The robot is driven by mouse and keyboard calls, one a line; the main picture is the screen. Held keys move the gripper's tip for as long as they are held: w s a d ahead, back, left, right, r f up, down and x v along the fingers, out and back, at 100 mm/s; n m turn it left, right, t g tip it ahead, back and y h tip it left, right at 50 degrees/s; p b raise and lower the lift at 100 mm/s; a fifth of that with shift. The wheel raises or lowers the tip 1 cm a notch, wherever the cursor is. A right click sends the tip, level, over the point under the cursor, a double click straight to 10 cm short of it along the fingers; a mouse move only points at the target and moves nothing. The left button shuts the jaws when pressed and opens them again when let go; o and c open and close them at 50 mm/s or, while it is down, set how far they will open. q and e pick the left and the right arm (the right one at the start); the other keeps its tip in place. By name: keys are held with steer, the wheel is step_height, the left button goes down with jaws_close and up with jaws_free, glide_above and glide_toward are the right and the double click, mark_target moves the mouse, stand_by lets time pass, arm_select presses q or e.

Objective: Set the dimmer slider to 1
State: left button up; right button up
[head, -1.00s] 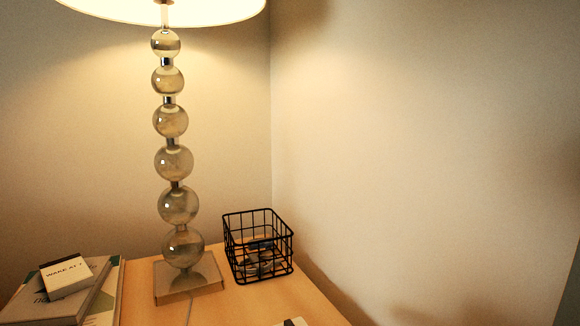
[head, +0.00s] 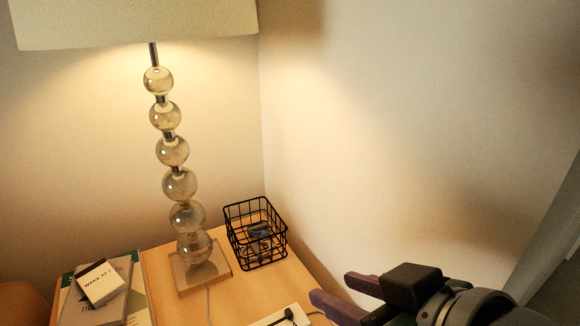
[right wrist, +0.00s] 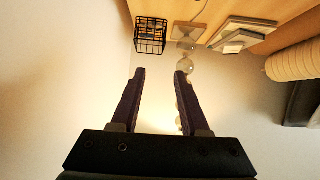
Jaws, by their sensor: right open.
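A white dimmer box (head: 298,312) lies on the wooden table at the bottom edge of the head view, partly cut off. A small dark slider knob (head: 289,314) stands on it; its exact setting cannot be read. My right gripper (head: 330,285) comes in from the lower right with purple fingers. It is open and empty, its fingertips just right of the box in the picture, apart from the knob. The open fingers also show in the right wrist view (right wrist: 160,72), where no dimmer box can be made out. My left gripper is not in view.
A lit lamp with stacked glass balls (head: 179,185) stands on the table (head: 240,291). A black wire basket (head: 256,234) holds something dark. A small "WAKE AT" box (head: 101,283) lies on books at left. A wall bounds the right side.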

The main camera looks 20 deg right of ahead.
step_height(320, 180, up, 7)
steer(key=s+g+p, duration=0.1)
steer(key=p, duration=0.4)
steer(key=shift+s+p, duration=0.15)
steer(key=shift+p, duration=0.25)
steer(key=shift+f, duration=0.1)
